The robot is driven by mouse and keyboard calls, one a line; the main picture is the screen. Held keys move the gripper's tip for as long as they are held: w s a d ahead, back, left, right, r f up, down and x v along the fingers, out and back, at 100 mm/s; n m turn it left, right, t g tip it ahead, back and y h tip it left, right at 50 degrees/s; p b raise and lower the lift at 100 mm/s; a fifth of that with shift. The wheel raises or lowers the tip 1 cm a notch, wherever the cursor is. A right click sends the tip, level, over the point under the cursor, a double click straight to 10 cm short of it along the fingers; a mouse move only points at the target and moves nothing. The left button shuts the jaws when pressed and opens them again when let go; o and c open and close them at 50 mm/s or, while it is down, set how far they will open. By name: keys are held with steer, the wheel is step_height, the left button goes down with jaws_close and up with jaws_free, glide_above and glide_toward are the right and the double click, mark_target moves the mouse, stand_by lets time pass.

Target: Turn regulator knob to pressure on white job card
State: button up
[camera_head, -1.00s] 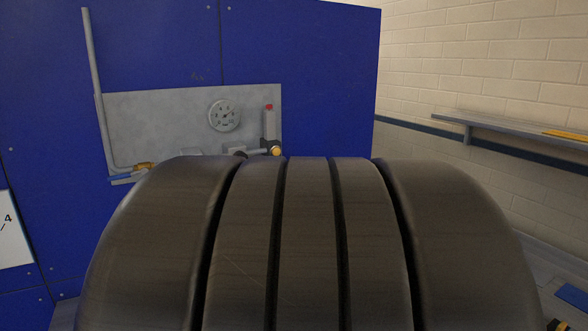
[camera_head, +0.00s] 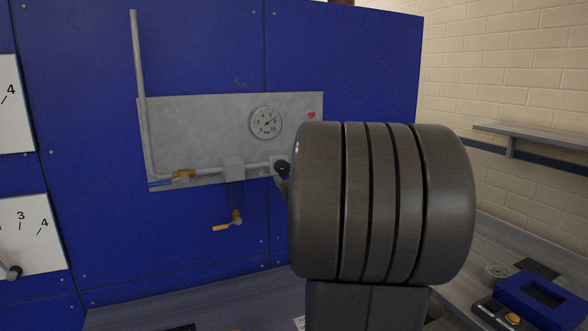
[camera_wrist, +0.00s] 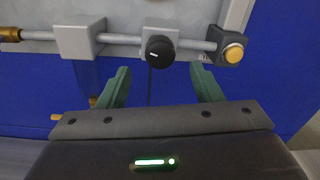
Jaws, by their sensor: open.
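The black round regulator knob (camera_wrist: 160,52) with a white mark sits on a grey block on the pipe in the wrist view. It also shows in the head view (camera_head: 283,168), just left of my arm. My gripper (camera_wrist: 160,76) is open. Its two green fingers stand apart, one to each side below the knob, with nothing between them. In the head view my arm hides most of the gripper. The round pressure gauge (camera_head: 266,122) is on the grey panel above the pipe; its needle is too small to read surely.
A yellow button (camera_wrist: 233,53) is right of the knob. A grey box (camera_wrist: 82,38) is left of it on the pipe. White dial plates (camera_head: 22,230) are at the left. A blue device (camera_head: 540,298) lies at the lower right.

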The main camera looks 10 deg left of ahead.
mark_target(285, 169)
steer(key=p+x, duration=0.1)
steer(key=x, duration=0.5)
steer(key=c, duration=1)
